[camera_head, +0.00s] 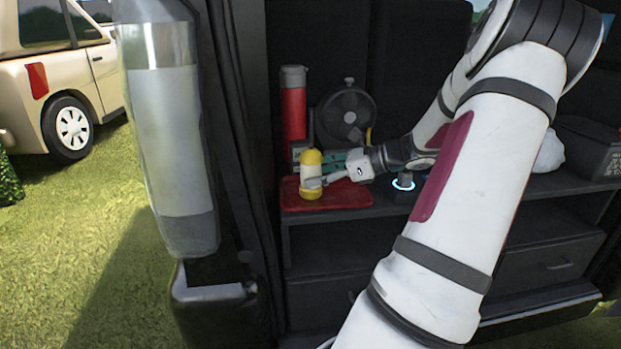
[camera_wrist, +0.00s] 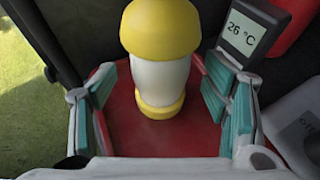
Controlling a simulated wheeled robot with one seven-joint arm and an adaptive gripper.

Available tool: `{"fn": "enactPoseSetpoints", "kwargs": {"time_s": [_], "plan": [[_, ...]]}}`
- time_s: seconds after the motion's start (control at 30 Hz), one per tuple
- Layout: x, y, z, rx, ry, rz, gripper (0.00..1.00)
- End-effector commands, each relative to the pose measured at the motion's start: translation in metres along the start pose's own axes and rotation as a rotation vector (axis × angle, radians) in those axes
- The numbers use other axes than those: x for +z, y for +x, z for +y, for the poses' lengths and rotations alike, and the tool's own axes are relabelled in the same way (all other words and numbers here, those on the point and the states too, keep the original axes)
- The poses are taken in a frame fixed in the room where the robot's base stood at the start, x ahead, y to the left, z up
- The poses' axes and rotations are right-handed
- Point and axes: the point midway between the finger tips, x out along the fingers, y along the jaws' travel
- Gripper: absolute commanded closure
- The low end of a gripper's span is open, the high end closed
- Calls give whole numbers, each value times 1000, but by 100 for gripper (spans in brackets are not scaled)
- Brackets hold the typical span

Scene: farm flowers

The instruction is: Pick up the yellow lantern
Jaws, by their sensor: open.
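The yellow lantern (camera_head: 311,176) has a yellow cap, a pale middle and a yellow base. It stands upright on a red tray (camera_head: 350,196) at the left end of the dark shelf. In the wrist view the lantern (camera_wrist: 158,75) stands between the two fingers of my gripper (camera_wrist: 160,105). The teal finger pads are spread wide, with a gap on each side of the lantern. In the head view my gripper (camera_head: 330,172) reaches in from the right at the lantern's height. Part of the far finger is hidden behind the lantern there.
A red flask (camera_head: 293,103) and a dark fan (camera_head: 346,115) stand behind the tray. A thermometer display (camera_wrist: 241,35) is close beyond the right finger. A dark device with a glowing ring (camera_head: 403,184) sits right of the tray. A dark upright panel edge borders the left.

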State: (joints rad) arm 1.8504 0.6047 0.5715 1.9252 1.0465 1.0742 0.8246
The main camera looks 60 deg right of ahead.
Motion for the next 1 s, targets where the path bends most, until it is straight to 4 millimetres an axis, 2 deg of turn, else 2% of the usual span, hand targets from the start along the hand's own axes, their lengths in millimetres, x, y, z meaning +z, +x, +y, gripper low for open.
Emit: {"fn": "enactPoseSetpoints", "kwargs": {"time_s": [0.1,0.2,0.47,0.57,0.7,0.77,1.0], "plan": [[-3,17,0,1,-1,-1,31],[-2,24,0,0,-1,0,31],[-1,26,0,0,0,0,31],[-1,26,0,0,0,0,49],[-1,26,0,0,0,1,81],[-1,26,0,0,0,1,93],[0,26,0,0,-1,0,93]]}}
